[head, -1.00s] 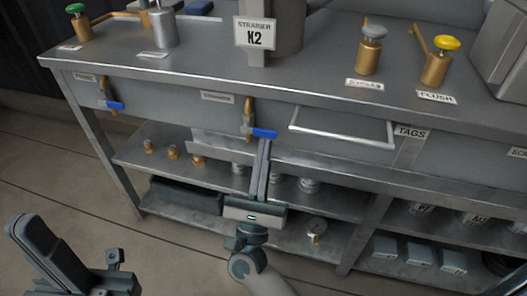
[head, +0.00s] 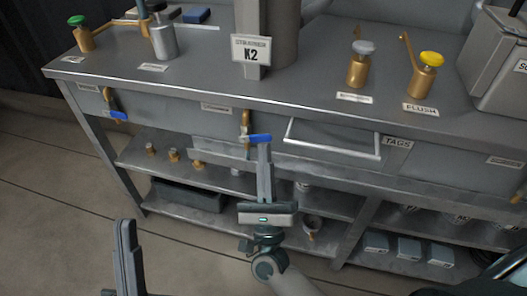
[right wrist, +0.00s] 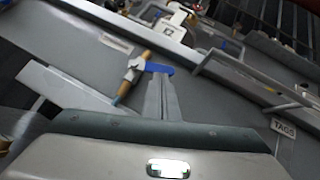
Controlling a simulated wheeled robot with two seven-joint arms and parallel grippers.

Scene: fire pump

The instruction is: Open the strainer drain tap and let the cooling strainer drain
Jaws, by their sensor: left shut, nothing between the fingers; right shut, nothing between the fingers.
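A brass tap (head: 245,122) with a blue lever (head: 257,138) hangs from the bench front below the K2 strainer sign (head: 251,49). Its lever points right, roughly level; the tap body (right wrist: 133,80) and lever (right wrist: 158,69) also show in the right wrist view. The grey strainer body (head: 280,35) stands behind the sign. My right gripper (head: 264,147) is shut and empty, its fingertips at the lever's right part; I cannot tell if they touch. My left gripper (head: 124,226) is shut and empty at the lower left, away from the bench. No water shows at the tap.
A second blue-levered tap (head: 115,114) is on the bench front at left. A drawer handle (head: 335,150) juts out right of my right gripper. A lower shelf (head: 160,167) with brass fittings lies below. The floor at left is clear.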

